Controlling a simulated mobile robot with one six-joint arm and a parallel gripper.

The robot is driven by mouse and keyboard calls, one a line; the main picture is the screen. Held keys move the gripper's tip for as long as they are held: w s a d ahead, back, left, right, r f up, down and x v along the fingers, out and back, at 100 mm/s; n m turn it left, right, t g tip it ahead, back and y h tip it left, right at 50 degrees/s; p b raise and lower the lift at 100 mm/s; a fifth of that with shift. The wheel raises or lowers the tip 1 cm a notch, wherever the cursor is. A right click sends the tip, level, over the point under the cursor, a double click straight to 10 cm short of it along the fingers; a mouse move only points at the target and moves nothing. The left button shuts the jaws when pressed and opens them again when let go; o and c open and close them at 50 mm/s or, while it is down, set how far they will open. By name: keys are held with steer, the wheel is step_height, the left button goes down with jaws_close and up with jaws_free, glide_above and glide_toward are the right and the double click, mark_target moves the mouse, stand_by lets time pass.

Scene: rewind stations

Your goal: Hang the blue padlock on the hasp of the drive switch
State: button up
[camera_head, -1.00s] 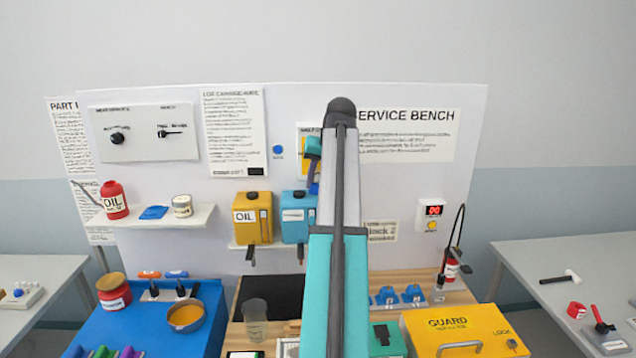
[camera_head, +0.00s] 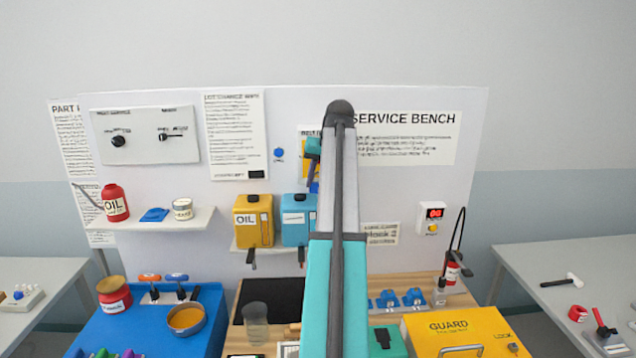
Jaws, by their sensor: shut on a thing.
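My gripper (camera_head: 313,150) is up at the back board, mostly hidden behind my own arm. A small bright blue piece (camera_head: 314,187) shows just below it, left of the arm; it looks like the blue padlock, held in the jaws. Its shackle cannot be made out. A yellow panel with a white label (camera_head: 303,147) on the board is partly covered by my gripper and arm. It may be the drive switch. Its hasp is not visible, so I cannot tell whether the padlock touches it.
A shelf (camera_head: 190,220) is further left. A yellow guard box (camera_head: 465,333) is at front right. A red-handled device (camera_head: 603,328) stands on the right table.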

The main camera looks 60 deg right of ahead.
mark_target(317, 178)
steer(key=shift+w+d+f, duration=0.1)
steer(key=shift+w+d, duration=0.4)
steer(key=shift+d, duration=0.2)
steer(key=shift+w+d+f, duration=0.1)
steer(key=shift+w+d, duration=0.4)
steer(key=shift+d, duration=0.2)
steer(key=shift+w+d+f, duration=0.35)
steer(key=shift+d, duration=0.15)
steer(key=o, duration=1.2)
steer(key=shift+o, duration=0.2)
steer(key=shift+f, duration=0.1)
steer(key=shift+r, duration=0.2)
steer(key=b+v, duration=0.5)
steer(key=v, duration=0.8)
steer(key=shift+s+r, duration=0.2)
steer(key=shift+a+b, duration=0.15)
steer(key=shift+b, duration=0.15)
